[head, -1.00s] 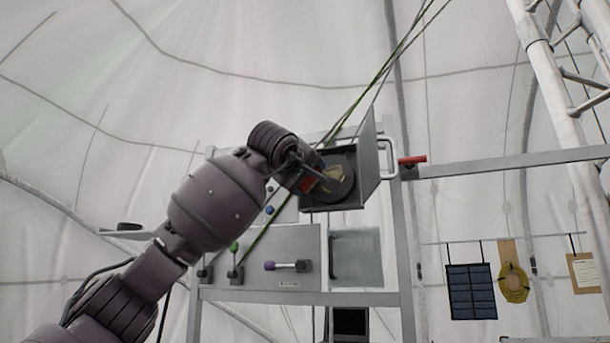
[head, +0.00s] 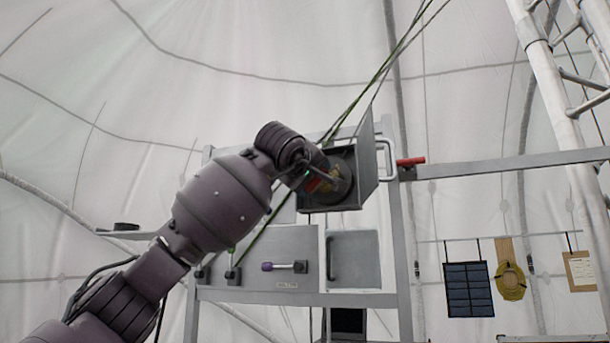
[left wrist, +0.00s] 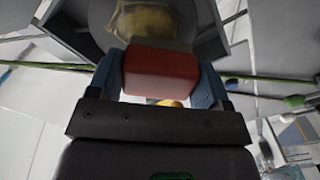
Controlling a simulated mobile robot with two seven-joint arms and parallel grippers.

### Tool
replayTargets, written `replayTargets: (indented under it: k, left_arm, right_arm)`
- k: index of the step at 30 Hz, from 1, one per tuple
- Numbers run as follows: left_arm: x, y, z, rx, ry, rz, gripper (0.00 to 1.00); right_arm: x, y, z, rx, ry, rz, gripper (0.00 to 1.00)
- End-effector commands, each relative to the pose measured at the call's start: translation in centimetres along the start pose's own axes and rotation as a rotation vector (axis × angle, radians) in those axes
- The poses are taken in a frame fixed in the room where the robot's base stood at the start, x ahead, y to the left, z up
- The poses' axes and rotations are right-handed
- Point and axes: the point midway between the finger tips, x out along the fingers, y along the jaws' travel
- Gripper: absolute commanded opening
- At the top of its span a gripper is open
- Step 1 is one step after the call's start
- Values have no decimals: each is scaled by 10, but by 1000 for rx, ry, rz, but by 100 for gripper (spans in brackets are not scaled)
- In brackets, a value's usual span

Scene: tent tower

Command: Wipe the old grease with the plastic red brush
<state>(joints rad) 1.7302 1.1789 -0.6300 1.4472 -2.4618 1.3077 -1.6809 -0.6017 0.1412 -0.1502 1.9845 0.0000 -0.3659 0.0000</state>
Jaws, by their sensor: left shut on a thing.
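My left gripper (head: 322,181) reaches into an open grey box (head: 369,165) at the top of a metal frame. In the left wrist view its blue fingers (left wrist: 160,85) are shut on the red brush (left wrist: 160,72), which also shows as a small red patch in the head view (head: 312,185). The yellowish old grease (left wrist: 150,24) lies on a dark round part (head: 345,198) inside the box. The brush's far end is at or close to the grease; I cannot tell whether they touch. In the head view my gripper mostly covers the grease. My right gripper is not in view.
The box has a raised side plate and a white handle (head: 391,158). A red-ended bar (head: 410,161) is to its right. Green cords (head: 383,72) run diagonally past the box. Below is a panel with a purple-ended lever (head: 283,266). A dark solar panel (head: 470,289) hangs lower right.

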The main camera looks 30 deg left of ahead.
Motion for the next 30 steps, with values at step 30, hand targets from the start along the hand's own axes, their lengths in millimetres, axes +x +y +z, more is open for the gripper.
replayTargets:
  k: [30]
  left_arm:
    - [1, 45, 43, -1, -2, 5, 53]
  right_arm:
    - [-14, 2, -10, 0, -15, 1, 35]
